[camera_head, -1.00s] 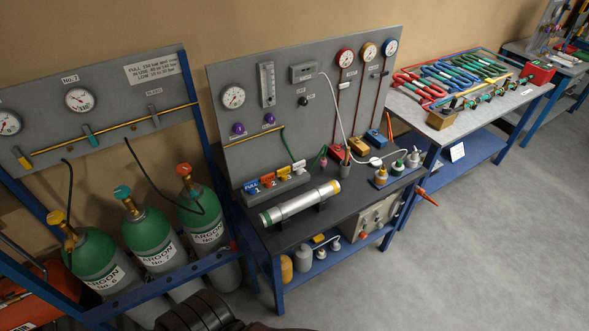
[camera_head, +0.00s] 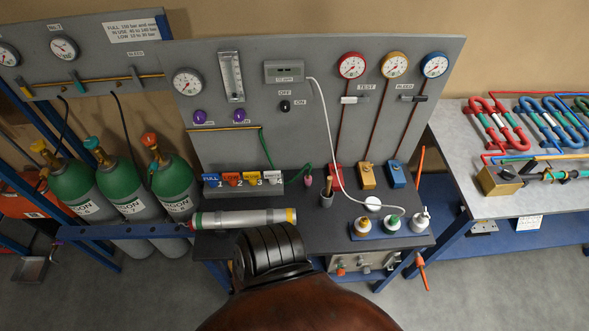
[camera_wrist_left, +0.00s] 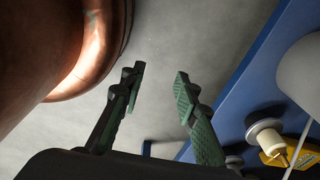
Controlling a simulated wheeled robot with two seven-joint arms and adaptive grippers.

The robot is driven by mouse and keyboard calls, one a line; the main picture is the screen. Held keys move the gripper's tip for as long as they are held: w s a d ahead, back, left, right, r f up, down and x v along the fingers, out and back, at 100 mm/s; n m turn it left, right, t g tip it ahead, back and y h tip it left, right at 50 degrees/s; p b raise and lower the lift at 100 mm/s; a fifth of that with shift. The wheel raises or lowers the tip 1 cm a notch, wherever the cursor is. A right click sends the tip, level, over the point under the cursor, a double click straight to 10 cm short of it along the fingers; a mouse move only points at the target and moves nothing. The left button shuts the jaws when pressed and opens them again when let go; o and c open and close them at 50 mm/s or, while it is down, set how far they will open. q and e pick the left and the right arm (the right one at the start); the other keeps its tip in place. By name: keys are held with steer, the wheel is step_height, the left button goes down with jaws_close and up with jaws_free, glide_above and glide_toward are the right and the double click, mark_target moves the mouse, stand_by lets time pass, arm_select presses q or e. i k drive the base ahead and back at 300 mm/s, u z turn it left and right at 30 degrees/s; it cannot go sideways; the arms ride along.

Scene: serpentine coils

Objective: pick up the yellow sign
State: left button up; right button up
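The yellow sign (camera_head: 253,178) is a small upright plate in the sign holder (camera_head: 243,189) at the back left of the dark workbench. It stands third from the left, between an orange sign (camera_head: 232,179) and a white sign (camera_head: 273,178). In the left wrist view my left gripper (camera_wrist_left: 160,72) is open, with nothing between its fingers and grey floor behind them. It is apart from the yellow sign, which does not show in that view. My right gripper is in neither current view.
A silver cylinder (camera_head: 243,219) lies along the bench's front, before the signs. Green gas bottles (camera_head: 122,186) stand at left. A gauge panel (camera_head: 310,130) rises behind the bench. Small bottles (camera_head: 391,225) stand on a tray at right. In the wrist view, a blue shelf (camera_wrist_left: 232,95) is right of the fingers.

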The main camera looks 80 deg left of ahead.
mark_target(252, 177)
steer(key=i, duration=0.6)
steer(key=u, duration=4.2)
